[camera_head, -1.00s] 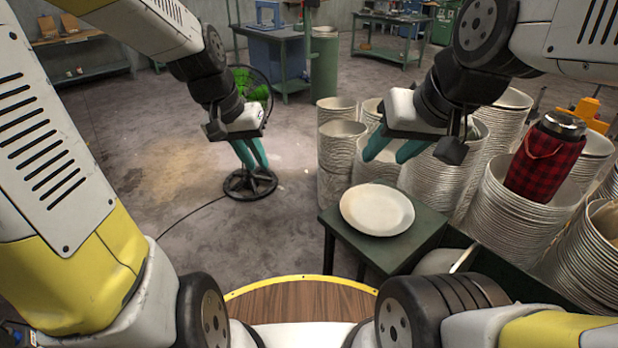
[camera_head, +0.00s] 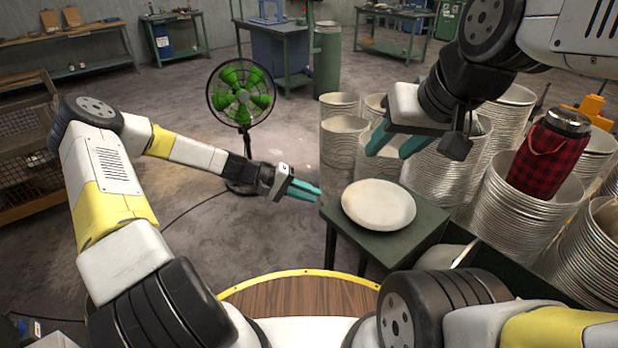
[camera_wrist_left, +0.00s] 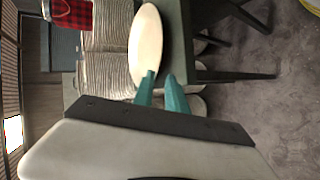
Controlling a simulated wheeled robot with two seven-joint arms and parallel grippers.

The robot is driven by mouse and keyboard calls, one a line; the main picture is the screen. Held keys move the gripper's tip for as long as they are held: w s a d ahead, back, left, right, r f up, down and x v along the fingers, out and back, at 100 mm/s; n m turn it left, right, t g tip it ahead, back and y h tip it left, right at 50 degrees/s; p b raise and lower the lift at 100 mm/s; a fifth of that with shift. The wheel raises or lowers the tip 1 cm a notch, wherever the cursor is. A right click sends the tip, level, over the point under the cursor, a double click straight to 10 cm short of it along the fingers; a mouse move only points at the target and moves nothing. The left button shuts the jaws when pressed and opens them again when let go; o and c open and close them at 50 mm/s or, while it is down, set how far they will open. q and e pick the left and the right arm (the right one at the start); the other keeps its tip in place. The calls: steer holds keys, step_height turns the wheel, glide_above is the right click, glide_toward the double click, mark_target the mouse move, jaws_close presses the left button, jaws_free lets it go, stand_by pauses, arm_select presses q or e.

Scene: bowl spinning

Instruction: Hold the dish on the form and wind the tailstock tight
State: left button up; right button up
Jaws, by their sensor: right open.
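A white round dish (camera_head: 378,204) lies flat on a small dark green table (camera_head: 412,240). The dish also shows in the left wrist view (camera_wrist_left: 146,40), just beyond the fingertips. My left gripper (camera_head: 308,191) points right toward the dish's left edge, with a small gap in the head view. Its teal fingers (camera_wrist_left: 163,86) are apart with nothing between them. My right gripper (camera_head: 392,146) is open and empty, above and behind the dish, in front of the stacks. I cannot make out the form or the tailstock in these frames.
Several tall stacks of metal dishes (camera_head: 345,150) stand behind and right of the table. The floor at left centre is open.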

mark_target(339, 211)
arm_select(q)
steer(key=shift+x, duration=4.25)
steer(key=shift+x, duration=1.4)
steer(key=shift+w+a, duration=0.1)
steer(key=shift+a, duration=0.05)
jaws_close()
steer(key=shift+r, duration=0.25)
steer(key=shift+r, duration=1.35)
